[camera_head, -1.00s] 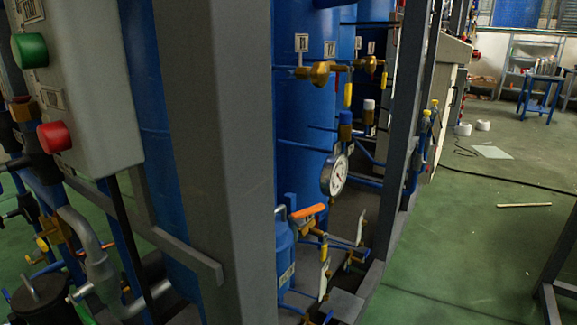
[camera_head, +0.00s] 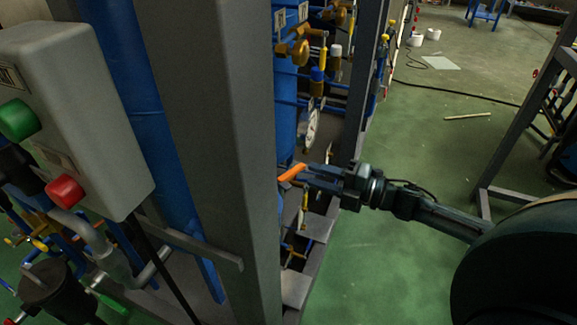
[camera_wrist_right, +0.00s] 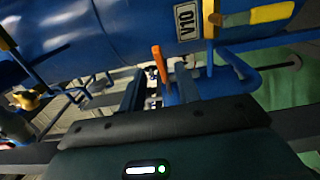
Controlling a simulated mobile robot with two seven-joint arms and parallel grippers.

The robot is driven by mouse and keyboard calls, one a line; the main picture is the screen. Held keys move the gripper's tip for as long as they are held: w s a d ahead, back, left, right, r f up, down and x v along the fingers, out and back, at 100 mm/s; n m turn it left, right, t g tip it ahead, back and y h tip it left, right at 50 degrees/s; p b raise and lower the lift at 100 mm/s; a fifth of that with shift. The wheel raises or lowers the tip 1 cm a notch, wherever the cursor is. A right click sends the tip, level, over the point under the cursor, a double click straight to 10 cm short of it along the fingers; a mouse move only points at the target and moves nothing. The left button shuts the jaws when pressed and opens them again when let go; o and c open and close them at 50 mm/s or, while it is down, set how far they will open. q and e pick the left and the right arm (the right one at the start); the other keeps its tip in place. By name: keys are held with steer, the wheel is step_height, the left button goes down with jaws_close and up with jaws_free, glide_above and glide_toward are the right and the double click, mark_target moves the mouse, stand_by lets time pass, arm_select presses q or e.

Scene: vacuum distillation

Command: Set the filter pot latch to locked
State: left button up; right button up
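The orange latch handle (camera_head: 292,172) shows beside the grey post in the head view. Most of the blue filter pot below it is hidden there by the post and my gripper. My right gripper (camera_head: 312,178) reaches in from the right with its fingertips at the handle. In the right wrist view the fingers (camera_wrist_right: 160,78) are apart, and the orange handle (camera_wrist_right: 158,62) stands between their tips, nearer the left one. I cannot tell whether either finger touches it. My left gripper is not in view.
A wide grey post (camera_head: 215,150) and a grey control box (camera_head: 75,115) with green and red buttons stand at the left. A pressure gauge (camera_head: 312,125) and brass valves (camera_head: 295,48) are close behind the gripper.

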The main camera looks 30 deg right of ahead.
mark_target(300, 170)
steer(key=x, duration=0.7)
steer(key=shift+w+a, duration=0.25)
steer(key=shift+c, duration=0.4)
jaws_close()
